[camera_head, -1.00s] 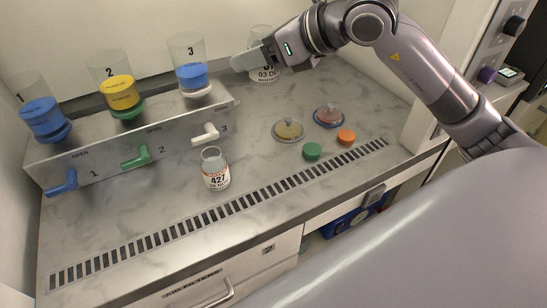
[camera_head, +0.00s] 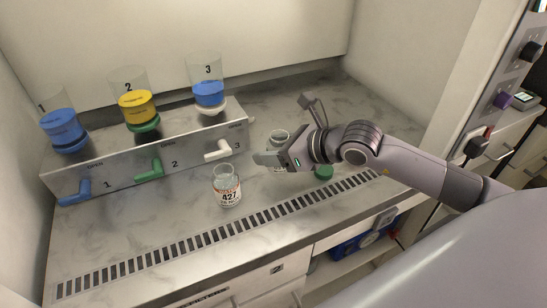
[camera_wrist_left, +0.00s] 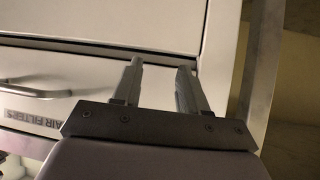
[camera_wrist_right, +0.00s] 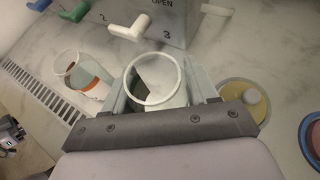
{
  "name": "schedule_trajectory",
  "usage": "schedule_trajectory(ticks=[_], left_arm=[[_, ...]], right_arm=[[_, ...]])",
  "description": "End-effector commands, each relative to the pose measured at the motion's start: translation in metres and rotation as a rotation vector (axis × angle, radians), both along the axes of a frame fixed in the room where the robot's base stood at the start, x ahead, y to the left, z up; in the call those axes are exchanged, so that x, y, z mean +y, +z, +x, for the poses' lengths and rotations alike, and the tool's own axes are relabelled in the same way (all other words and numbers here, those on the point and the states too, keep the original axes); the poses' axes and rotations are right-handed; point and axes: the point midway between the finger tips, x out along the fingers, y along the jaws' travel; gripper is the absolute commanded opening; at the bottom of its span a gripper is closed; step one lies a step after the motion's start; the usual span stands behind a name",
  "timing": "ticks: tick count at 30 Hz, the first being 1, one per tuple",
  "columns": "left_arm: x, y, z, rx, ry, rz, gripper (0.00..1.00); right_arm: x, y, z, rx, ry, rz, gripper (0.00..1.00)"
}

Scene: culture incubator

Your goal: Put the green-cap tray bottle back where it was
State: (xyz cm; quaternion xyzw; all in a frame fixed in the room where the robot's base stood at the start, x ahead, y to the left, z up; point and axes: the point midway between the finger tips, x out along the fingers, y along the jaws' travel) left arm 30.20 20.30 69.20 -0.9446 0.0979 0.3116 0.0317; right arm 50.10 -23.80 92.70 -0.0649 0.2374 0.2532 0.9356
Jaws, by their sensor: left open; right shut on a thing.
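My right gripper (camera_head: 268,158) is shut on an uncapped clear bottle (camera_head: 279,136), mostly hidden behind the gripper in the head view. In the right wrist view its open white rim (camera_wrist_right: 154,80) sits between the fingers; I cannot tell whether its base touches the counter. A second uncapped bottle, labelled 427 (camera_head: 227,188), stands upright on the counter left of the gripper. A green cap (camera_head: 323,172) lies on the counter under my right arm. My left gripper (camera_wrist_left: 160,68) is open and empty, near a drawer front marked AIR FILTERS.
A metal dispenser block (camera_head: 155,160) carries three numbered containers and blue, green and white taps; the white tap (camera_head: 222,150) is close to the right gripper. A yellow dish (camera_wrist_right: 236,92) and a blue-rimmed dish (camera_wrist_right: 315,140) lie beside it. A slotted vent (camera_head: 215,232) runs along the front.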

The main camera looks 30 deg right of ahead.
Motion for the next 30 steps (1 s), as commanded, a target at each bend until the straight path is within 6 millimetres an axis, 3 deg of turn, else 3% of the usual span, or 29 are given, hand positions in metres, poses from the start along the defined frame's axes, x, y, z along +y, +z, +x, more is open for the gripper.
schedule_trajectory(ticks=[6, 18, 19, 21, 30], left_arm=[[0.0, 0.0, 0.0, 0.0, 0.0, 0.0, 0.43], [0.0, -0.005, 0.0, 0.0, 0.0, 0.0, 0.43], [0.0, -0.004, 0.0, 0.0, 0.0, 0.0, 0.43], [0.0, -0.003, 0.0, 0.001, 0.0, 0.0, 0.43], [0.0, -0.002, 0.0, 0.0, 0.001, 0.001, 0.43]], right_arm=[[0.0, -0.028, 0.0, 0.002, -0.001, 0.002, 0.24], [0.0, -0.033, 0.0, 0.0, 0.0, 0.001, 0.24], [0.0, -0.032, 0.0, 0.0, 0.0, 0.001, 0.64], [0.0, -0.031, 0.0, 0.001, 0.0, 0.0, 0.83], [0.0, -0.03, 0.0, 0.001, 0.0, 0.0, 0.83]])
